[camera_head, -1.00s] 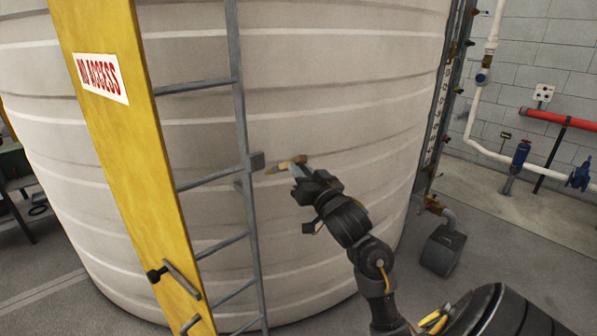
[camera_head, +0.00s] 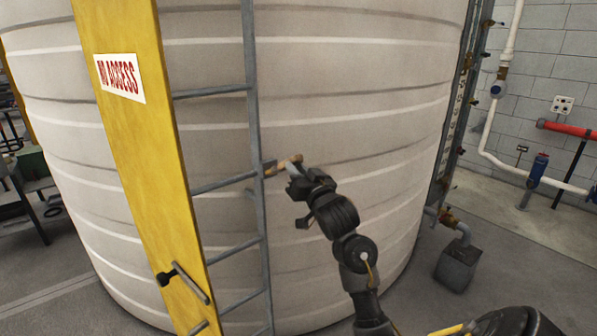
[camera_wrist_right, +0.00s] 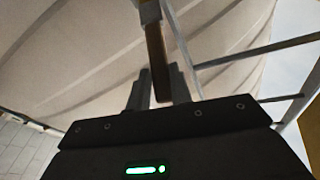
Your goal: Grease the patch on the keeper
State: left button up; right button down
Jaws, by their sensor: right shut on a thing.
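My right gripper (camera_head: 297,176) is shut on a small brown, brush-like tool (camera_head: 289,162). The tool points left at a small grey block on the ladder's right rail, which looks like the keeper (camera_head: 268,167). In the head view the tool's tip overlaps the block; I cannot tell whether they touch. In the right wrist view the brown tool (camera_wrist_right: 157,52) runs up from between the fingers (camera_wrist_right: 160,88) to a grey piece at the top edge. No grease patch can be made out. My left gripper is not in view.
A grey ladder (camera_head: 253,110) stands in front of the large pale ribbed tank (camera_head: 350,100). A yellow board (camera_head: 140,150) with a NO ACCESS sign and a handle (camera_head: 185,280) covers its left side. Pipes (camera_head: 500,160) run along the right wall.

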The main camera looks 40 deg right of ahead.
jog(key=shift+w, duration=0.75)
dwell(0.3)
jog(key=shift+d+r+p, duration=0.2)
jog(key=shift+d+p, duration=0.2)
jog(key=shift+d, duration=0.15)
jog(key=shift+s+d+f+p, duration=0.1)
jog(key=shift+d+p, duration=0.25)
jog(key=shift+d, duration=0.4)
jog(key=shift+s+d+f+p, duration=0.1)
jog(key=shift+d+p, duration=0.2)
jog(key=shift+d, duration=0.4)
jog(key=shift+w+a+p, duration=0.2)
jog(key=shift+a+p, duration=0.3)
jog(key=shift+a, duration=1.5)
